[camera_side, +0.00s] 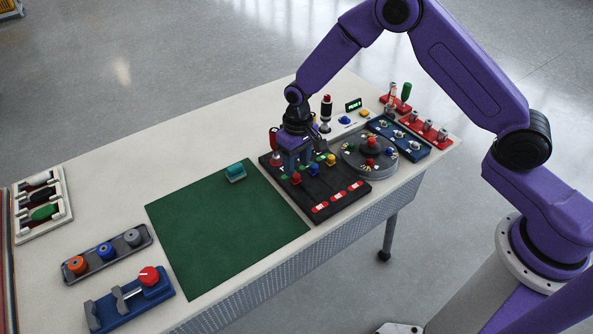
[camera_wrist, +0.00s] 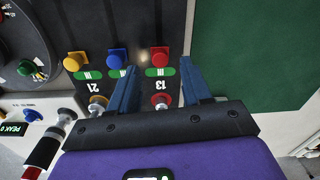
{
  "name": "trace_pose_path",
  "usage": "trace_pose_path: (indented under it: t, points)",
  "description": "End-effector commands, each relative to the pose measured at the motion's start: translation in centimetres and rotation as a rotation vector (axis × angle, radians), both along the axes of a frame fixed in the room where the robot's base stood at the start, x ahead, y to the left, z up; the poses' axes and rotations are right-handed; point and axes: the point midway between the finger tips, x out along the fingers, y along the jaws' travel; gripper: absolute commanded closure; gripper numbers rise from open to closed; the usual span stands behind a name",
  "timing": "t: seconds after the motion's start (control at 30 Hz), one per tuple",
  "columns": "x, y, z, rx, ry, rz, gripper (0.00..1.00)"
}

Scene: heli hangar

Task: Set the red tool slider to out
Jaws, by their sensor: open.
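The red slider block (camera_side: 296,179) stands on the black panel (camera_side: 338,179), in a row with blue (camera_side: 314,169) and yellow (camera_side: 331,159) blocks. The red block (camera_wrist: 159,57) also shows in the wrist view, beside a green label strip (camera_wrist: 161,72). My gripper (camera_side: 293,168) is over the panel's left part. In the wrist view my gripper (camera_wrist: 159,66) is open, its blue fingers apart with the red block in line with the gap between them. Nothing is held. I cannot tell how far the fingertips are above the panel.
Several red-and-white labels (camera_side: 338,197) lie along the panel's near edge. A grey round unit (camera_side: 364,167) stands right of the panel. A red-topped upright handle (camera_side: 326,108) stands behind it. A green mat (camera_side: 222,232) to the left is mostly clear, with a teal block (camera_side: 236,171).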

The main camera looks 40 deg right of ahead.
Motion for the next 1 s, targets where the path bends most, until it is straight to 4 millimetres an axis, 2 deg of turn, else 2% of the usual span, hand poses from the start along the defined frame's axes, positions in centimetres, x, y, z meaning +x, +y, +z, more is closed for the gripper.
trace_pose_path:
  t: [0.1, 0.23, 0.63, 0.67, 0.7, 0.8, 1.0]
  points:
    - [-0.1, 0.0, -1.8, -0.001, 0.003, 0.0, 0.52]
    - [0.0, 0.1, -2.9, 0.0, 0.001, 0.0, 0.52]
    - [0.0, 0.1, -3.5, 0.0, -0.001, 0.001, 0.52]
    - [0.0, 0.1, -3.5, 0.0, -0.001, 0.001, 0.58]
    - [0.0, 0.1, -3.5, 0.0, -0.001, 0.001, 0.71]
    - [0.0, 0.1, -3.5, 0.0, -0.001, 0.001, 1.0]
    - [-0.2, 0.1, -3.5, 0.0, 0.0, 0.001, 1.0]
